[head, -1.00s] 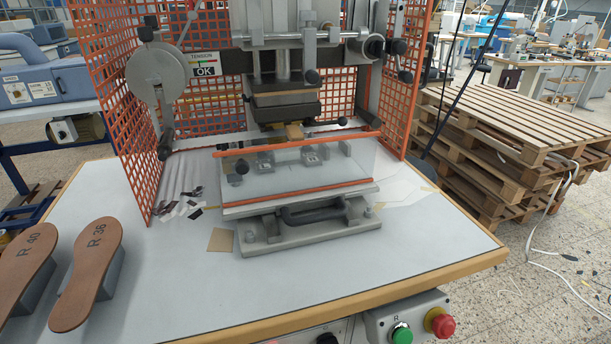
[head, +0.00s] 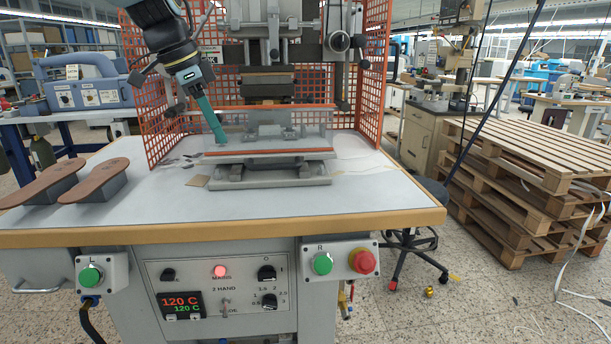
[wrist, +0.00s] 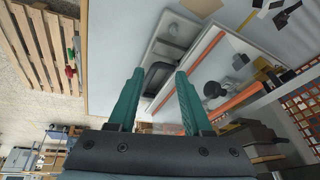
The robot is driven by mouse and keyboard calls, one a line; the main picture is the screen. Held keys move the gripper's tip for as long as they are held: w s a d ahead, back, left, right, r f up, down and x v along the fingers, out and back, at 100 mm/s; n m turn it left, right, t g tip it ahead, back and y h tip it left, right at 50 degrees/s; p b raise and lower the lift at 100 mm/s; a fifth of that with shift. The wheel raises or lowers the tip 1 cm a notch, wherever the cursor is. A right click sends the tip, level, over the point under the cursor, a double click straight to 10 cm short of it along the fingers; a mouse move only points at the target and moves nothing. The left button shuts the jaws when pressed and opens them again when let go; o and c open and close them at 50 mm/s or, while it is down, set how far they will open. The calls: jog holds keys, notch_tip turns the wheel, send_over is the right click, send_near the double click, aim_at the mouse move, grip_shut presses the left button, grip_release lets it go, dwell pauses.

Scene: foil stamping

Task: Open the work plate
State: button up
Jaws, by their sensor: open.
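The work plate (head: 236,157) is a pale flat slab low on the stamping press, with a clear guard edged by orange bars (head: 278,152) standing at its front. A dark handle (head: 281,174) sits at its front, above the grey base; the handle also shows in the wrist view (wrist: 156,76). My gripper (head: 219,139) has teal fingers and is at the left end of the guard, apart from the handle. In the wrist view my gripper (wrist: 160,72) is open and empty, with the handle beyond and between the fingertips. Exact depth to the handle cannot be told.
Orange mesh panels (head: 153,124) flank the press. Two brown sole forms (head: 95,178) lie on the left of the table. A control box with a red button (head: 362,261) hangs below the front edge. Pallets (head: 520,180) are stacked at right. The tabletop's front strip is clear.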

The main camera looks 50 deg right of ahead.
aim_at(277, 164)
jog(key=s+d+r+m+g+b, duration=0.1)
jog(key=s+d+r+m+b, duration=0.1)
jog(key=s+d+m, duration=0.3)
jog(key=shift+n+h, duration=0.3)
jog(key=shift+n, duration=0.2)
jog(key=x, duration=0.3)
jog(key=p+x, duration=0.1)
jog(key=x, duration=0.3)
jog(key=d+p+x, duration=0.1)
jog(key=x, duration=0.3)
jog(key=shift+w+r, duration=0.1)
jog(key=shift+w, duration=0.15)
grip_shut()
dwell(0.3)
